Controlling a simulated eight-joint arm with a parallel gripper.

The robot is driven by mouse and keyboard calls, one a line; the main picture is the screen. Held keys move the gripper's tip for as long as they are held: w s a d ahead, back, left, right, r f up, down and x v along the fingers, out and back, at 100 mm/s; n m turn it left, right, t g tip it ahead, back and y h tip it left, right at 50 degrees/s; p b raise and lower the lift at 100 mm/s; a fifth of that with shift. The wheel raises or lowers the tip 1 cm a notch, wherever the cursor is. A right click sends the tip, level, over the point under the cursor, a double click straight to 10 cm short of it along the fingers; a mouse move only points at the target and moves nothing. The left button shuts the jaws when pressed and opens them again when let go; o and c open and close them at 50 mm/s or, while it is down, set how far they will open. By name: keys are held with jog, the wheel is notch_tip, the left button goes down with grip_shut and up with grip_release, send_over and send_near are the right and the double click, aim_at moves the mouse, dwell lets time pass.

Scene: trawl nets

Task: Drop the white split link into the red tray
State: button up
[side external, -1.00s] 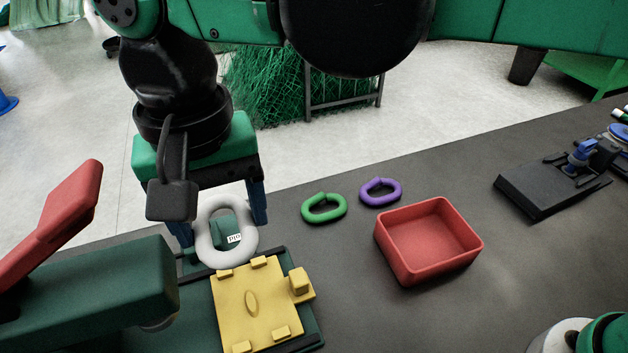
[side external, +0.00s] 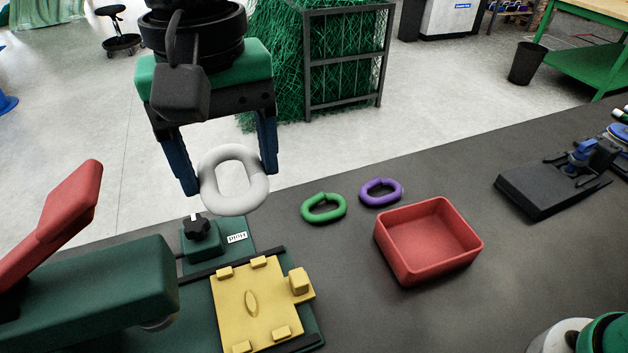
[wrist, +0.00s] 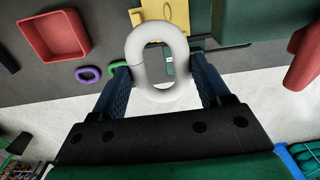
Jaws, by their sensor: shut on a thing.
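The white split link (side external: 232,205) is an oval ring held between the two blue fingers of my gripper (side external: 228,175). It hangs in the air above the green fixture with the yellow plate, to the left of the red tray. In the wrist view the white link (wrist: 157,86) sits between the fingertips of my gripper (wrist: 160,80). The red tray (side external: 445,268) is an open square box on the dark bench and is empty. It also shows at the upper left of the wrist view (wrist: 76,58).
A green link (side external: 324,216) and a purple link (side external: 381,201) lie on the bench between the white link and the tray. A yellow plate (side external: 232,310) sits on a green fixture. A red-and-green machine (side external: 90,290) stands at left. A black device (side external: 545,190) lies at right.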

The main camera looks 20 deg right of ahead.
jog(key=w+d+f, duration=0.2)
jog(key=w+d, duration=0.1)
jog(key=d, duration=0.4)
send_near(433, 243)
jog(key=shift+f, duration=1.3)
jog(key=o, duration=1.5)
